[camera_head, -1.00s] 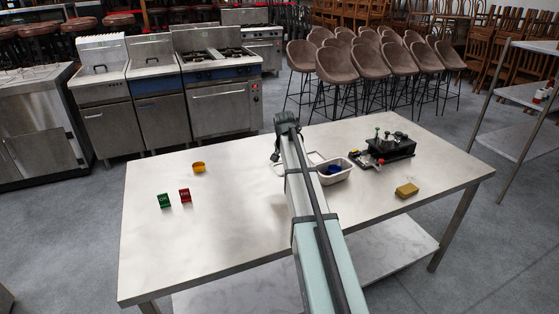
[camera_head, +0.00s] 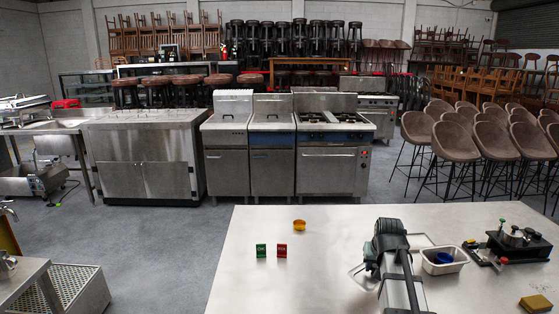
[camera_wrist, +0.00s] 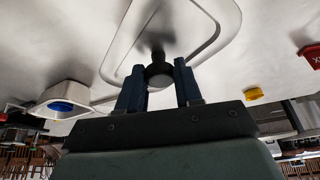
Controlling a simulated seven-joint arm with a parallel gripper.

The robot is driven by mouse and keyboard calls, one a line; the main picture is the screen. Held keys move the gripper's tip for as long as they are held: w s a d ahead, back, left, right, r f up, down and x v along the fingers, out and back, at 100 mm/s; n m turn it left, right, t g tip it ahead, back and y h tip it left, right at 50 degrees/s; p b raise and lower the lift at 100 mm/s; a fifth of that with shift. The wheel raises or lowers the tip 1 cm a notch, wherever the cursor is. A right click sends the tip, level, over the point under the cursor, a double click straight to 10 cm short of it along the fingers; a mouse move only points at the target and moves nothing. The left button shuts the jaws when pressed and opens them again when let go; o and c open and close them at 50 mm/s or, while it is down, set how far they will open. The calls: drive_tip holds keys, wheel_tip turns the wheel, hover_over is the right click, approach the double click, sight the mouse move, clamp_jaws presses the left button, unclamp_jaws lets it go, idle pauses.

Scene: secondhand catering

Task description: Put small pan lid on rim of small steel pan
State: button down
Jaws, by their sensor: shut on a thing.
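The small pan lid is a grey metal rounded rectangle (camera_wrist: 214,42) with a dark knob (camera_wrist: 157,73). My gripper (camera_wrist: 158,78) is shut on that knob, with one blue finger on each side. In the head view my arm hides the gripper and most of the lid; a pale edge (camera_head: 362,275) shows left of the arm. I cannot tell how high the lid is above the table. The small steel pan (camera_head: 459,267) stands upright just right of my arm, apart from the lid, with a blue object (camera_head: 443,259) inside. The pan also shows in the wrist view (camera_wrist: 42,107).
On the steel table (camera_head: 260,290), a yellow round item (camera_head: 299,225), a green block (camera_head: 261,251) and a red block (camera_head: 282,251) stand at left. A black device (camera_head: 520,245) and a yellow sponge (camera_head: 535,304) are at right. The table's left front is clear.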

drive_tip(key=shift+n, duration=0.7)
drive_tip(key=s+a, duration=0.2)
drive_tip(key=a, duration=0.1)
drive_tip(key=s+a+f, duration=0.1)
drive_tip(key=s+a, duration=0.1)
drive_tip(key=s+a+f, duration=0.1)
drive_tip(key=a, duration=0.2)
drive_tip(key=shift+s+a, duration=0.35)
drive_tip(key=shift+s, duration=0.05)
drive_tip(key=shift+n+y, duration=0.4)
drive_tip(key=shift+w+a+f, duration=0.1)
drive_tip(key=shift+a, duration=1.1)
drive_tip(key=shift+a+f, duration=0.1)
drive_tip(key=shift+a, duration=1.05)
drive_tip(key=w+d+r+m+h, duration=0.1)
drive_tip(key=w+d+r+m, duration=0.15)
drive_tip(key=d, duration=1.15)
drive_tip(key=w+d+r+m, duration=0.1)
drive_tip(key=w+d+r, duration=0.2)
drive_tip(key=d, duration=1.1)
drive_tip(key=w+d+r+m+h, duration=0.1)
drive_tip(key=w+d+r+m, duration=0.1)
drive_tip(key=d, duration=1.2)
drive_tip(key=w+d+r+n+y, duration=0.1)
drive_tip(key=w+r+n+y, duration=0.1)
drive_tip(key=w+n, duration=0.3)
drive_tip(key=shift+w, duration=0.65)
drive_tip(key=shift+d+n, duration=0.1)
drive_tip(key=shift+n, duration=0.15)
drive_tip(key=shift+f, duration=3.3)
